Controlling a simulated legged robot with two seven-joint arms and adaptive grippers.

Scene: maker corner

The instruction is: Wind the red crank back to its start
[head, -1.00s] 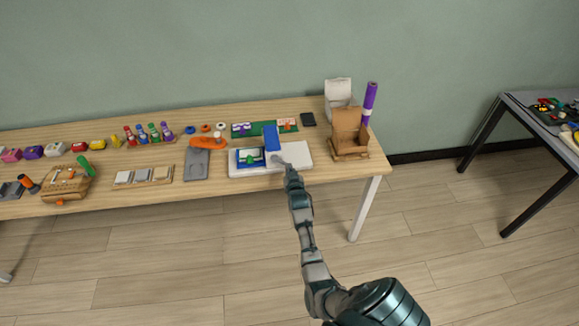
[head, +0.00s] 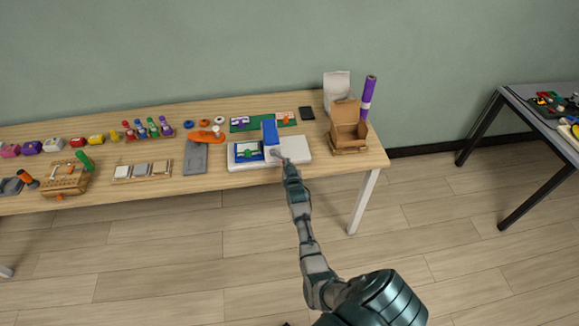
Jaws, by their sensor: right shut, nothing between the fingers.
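I cannot make out a red crank in the head view. A white base (head: 297,144) near the table's front edge carries a blue upright block (head: 270,131). On its left side lies a blue plate (head: 241,155) with a small green part (head: 248,154). My right gripper (head: 276,153) is shut and empty at the front of the white base, just below the blue block. It hides a small part of the base, and I cannot tell whether it touches anything. My left gripper is not in view.
An open cardboard box (head: 349,131) and a purple roll (head: 368,97) stand right of the base. A grey slab (head: 195,159) and an orange tool (head: 202,137) lie to its left. A wooden box (head: 66,180) is farther left. A dark table (head: 543,130) stands apart at right.

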